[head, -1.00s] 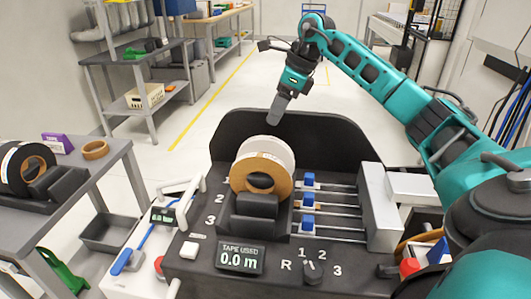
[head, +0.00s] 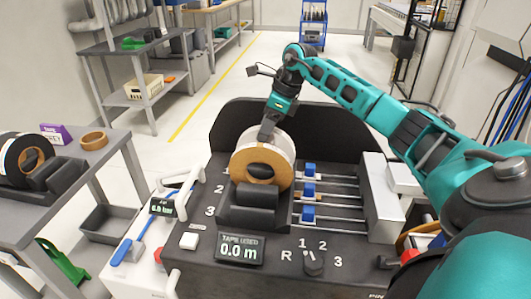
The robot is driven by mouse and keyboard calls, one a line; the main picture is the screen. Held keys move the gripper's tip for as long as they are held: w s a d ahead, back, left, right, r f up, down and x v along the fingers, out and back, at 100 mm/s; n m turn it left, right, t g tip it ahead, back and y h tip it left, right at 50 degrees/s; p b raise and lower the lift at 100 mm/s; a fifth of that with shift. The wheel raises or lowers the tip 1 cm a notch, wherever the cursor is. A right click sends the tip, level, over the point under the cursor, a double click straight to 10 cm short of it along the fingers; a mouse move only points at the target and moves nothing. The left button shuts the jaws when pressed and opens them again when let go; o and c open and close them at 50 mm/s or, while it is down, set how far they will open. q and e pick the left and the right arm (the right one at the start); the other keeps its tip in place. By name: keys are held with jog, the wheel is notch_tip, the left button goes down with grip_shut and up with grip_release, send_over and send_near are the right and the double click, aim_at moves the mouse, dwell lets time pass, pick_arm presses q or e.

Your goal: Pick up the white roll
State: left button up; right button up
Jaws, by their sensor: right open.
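The gripper is open; whether the fingers touch the roll cannot be told. My left gripper is not in view.
A dark guard panel (head: 335,130) rises behind the rolls. Rods with blue sliders (head: 309,191) lie to the right. A grey table (head: 80,180) at the left bears a black-and-white roll (head: 22,160) and a small brown ring (head: 93,140).

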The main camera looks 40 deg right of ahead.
jog(key=x, duration=0.3)
jog(key=shift+d, duration=0.1)
grip_shut()
dwell(0.4)
jog(key=shift+r, duration=0.1)
